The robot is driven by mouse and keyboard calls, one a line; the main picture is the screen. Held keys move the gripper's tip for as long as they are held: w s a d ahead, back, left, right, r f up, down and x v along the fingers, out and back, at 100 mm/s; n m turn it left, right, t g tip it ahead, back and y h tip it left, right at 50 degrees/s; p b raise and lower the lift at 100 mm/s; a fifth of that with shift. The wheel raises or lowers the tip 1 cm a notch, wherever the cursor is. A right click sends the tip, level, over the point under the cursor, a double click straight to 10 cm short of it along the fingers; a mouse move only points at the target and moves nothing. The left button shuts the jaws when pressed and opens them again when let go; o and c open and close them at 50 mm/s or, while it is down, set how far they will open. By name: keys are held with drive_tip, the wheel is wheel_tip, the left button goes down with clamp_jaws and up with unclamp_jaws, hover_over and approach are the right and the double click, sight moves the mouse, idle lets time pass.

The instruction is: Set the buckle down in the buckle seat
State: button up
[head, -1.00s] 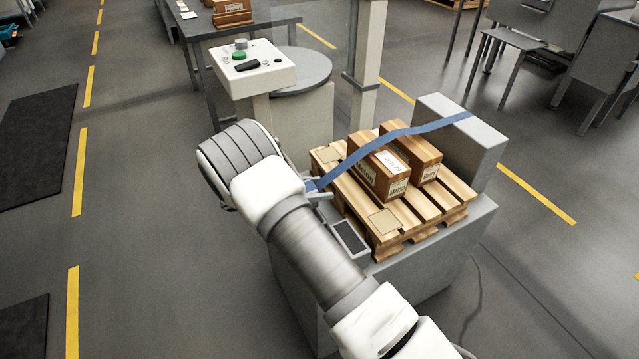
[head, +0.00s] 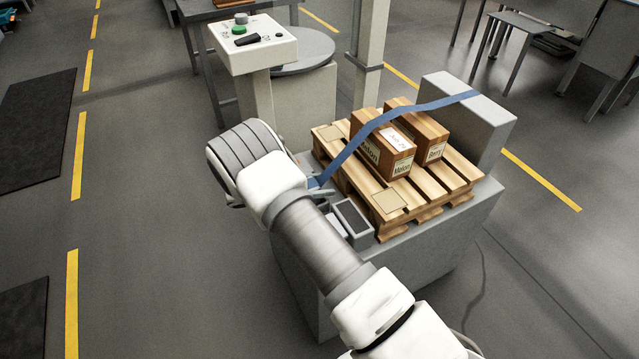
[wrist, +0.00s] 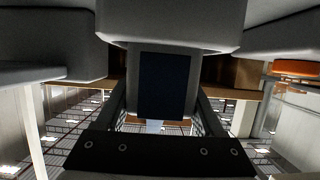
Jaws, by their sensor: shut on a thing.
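A blue strap (head: 362,142) runs from the grey block at the back right over the boxes down to my gripper (head: 322,192), which is shut on its near end. The buckle there is mostly hidden by my arm in the head view. In the wrist view, a grey piece with a dark blue face, apparently the buckle (wrist: 165,85), sits between the fingers of my gripper. The buckle seat, apparently the small grey box with a dark inset (head: 352,217), stands at the pallet's near left edge, just right of my wrist. The buckle is apart from that inset.
Two brown boxes (head: 380,160) stand on the wooden pallet (head: 440,185) atop a grey base (head: 440,245). A grey block (head: 490,125) rises at its back right. A control post (head: 255,50) with a green button and a pale column (head: 370,50) stand behind.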

drive_tip(key=shift+f, duration=0.3)
drive_tip(key=o, duration=1.5)
drive_tip(key=shift+c, duration=0.2)
drive_tip(key=p+v, duration=0.3)
drive_tip(key=v, duration=1.4)
wheel_tip(320, 180, up, 6)
drive_tip(key=p, duration=0.1)
drive_tip(key=shift+a, duration=0.2)
